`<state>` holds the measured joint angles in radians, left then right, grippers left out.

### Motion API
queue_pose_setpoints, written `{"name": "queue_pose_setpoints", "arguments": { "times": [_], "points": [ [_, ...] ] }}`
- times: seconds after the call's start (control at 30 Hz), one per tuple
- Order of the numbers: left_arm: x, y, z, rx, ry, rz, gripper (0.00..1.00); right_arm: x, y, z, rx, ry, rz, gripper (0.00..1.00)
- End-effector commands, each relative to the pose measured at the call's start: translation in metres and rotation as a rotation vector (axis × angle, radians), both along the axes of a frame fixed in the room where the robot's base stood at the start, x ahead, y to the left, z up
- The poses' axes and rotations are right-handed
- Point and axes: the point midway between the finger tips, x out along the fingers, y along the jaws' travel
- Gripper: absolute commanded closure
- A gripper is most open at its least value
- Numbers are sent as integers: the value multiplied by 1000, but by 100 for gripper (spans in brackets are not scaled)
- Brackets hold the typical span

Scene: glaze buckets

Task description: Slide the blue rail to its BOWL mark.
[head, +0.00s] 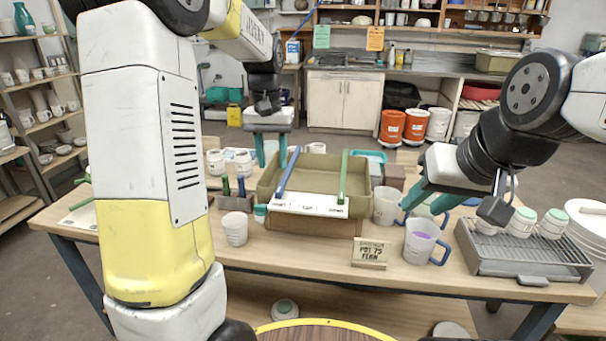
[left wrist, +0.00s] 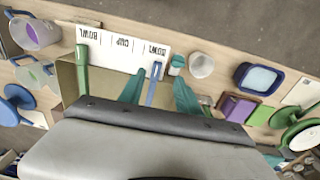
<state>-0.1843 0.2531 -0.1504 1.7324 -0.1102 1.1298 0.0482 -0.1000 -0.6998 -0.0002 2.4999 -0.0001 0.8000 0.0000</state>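The blue rail (head: 287,174) lies across the left side of a tan glaze box (head: 315,231); a green rail (head: 343,176) lies across its right side. A white strip (head: 312,206) on the box's front edge reads BOWL, CUP, BOWL. The blue rail's near end is by the left BOWL word. In the left wrist view, the blue rail (left wrist: 153,85) lies between the two teal fingers of my left gripper (left wrist: 158,92), with gaps showing. My left gripper (head: 271,150) is open at the far side of the box. My right gripper (head: 428,200) is open above the mugs.
A mug with purple glaze (head: 422,240) and a grey mug (head: 386,206) stand right of the box. A small sign (head: 370,252) stands in front. A grey rack (head: 520,262) with green-lidded jars is at right. A white cup (head: 235,230) and a tool holder stand left.

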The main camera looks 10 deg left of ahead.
Motion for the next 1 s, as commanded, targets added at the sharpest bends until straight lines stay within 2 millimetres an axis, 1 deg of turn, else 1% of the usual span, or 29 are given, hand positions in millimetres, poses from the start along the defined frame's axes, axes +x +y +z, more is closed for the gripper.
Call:
{"name": "queue_pose_setpoints", "arguments": {
  "times": [0.03,0.17,0.27,0.6,0.7,0.83,1.0],
  "points": [
    [7,0,-7,11,17,-1,60,0,0,0,0,0,0,64],
    [15,0,-15,24,36,-1,60,0,0,0,0,0,0,64],
    [15,0,-24,25,40,-1,60,0,0,0,0,0,0,64],
    [15,0,-76,24,39,1,60,0,0,0,0,0,0,64],
    [15,0,-86,24,38,0,60,0,0,0,0,0,0,64],
    [15,0,-92,24,37,0,60,0,0,0,0,0,0,64],
    [15,0,-93,24,36,0,60,0,0,0,0,0,0,64]
  ]
}}
